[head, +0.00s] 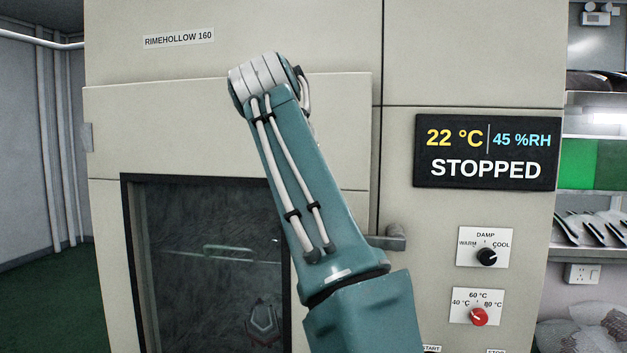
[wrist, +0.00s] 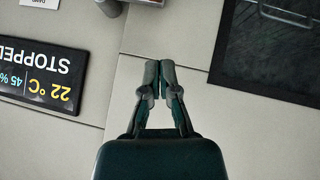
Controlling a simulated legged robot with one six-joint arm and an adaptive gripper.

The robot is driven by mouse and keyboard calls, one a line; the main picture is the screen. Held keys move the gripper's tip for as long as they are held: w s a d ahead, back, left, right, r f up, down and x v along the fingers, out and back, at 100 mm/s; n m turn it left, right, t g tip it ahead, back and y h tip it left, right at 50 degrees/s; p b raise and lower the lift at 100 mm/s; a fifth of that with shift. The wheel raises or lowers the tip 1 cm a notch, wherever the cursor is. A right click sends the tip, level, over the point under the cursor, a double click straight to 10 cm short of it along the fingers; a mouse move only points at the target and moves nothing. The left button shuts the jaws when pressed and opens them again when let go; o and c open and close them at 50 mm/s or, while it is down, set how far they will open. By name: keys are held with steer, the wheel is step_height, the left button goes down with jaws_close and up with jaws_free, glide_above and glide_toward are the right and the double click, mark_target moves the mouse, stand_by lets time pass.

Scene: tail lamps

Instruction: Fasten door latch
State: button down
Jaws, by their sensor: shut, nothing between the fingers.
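The door (head: 215,120) of the beige cabinet has a dark window (head: 210,260) and appears to lie against the frame. A dark grey latch handle (head: 397,240) sits right of the door edge, below the display; my arm hides its left part. In the wrist view, a grey piece, probably the latch (wrist: 110,7), is cut off by the top edge. My gripper (wrist: 160,82) is shut and empty, in front of the cabinet near the seam between window and display, apart from that piece. My arm hides the gripper in the head view.
A display (head: 486,152) reads STOPPED, 22 °C, 45 %RH. Below it are a black damp knob (head: 487,257) and a red temperature knob (head: 479,316). A hinge (head: 87,137) is on the door's left side. Shelves (head: 590,190) stand at right; green floor (head: 40,280) shows at left.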

steer(key=s+d+f+n+g+y, duration=0.1)
steer(key=s+d+f+n+y, duration=0.1)
steer(key=s+d+f, duration=0.5)
steer(key=s+d+f+y, duration=0.1)
steer(key=s+d+f, duration=0.1)
steer(key=s+f, duration=0.8)
steer(key=s+d+f+g+y, duration=0.1)
steer(key=s+d+f, duration=0.2)
steer(key=s+f, duration=0.7)
step_height(320, 180, down, 9)
steer(key=shift+s+d+g+y, duration=0.25)
steer(key=shift+s+g+y, duration=0.05)
stand_by(0.8)
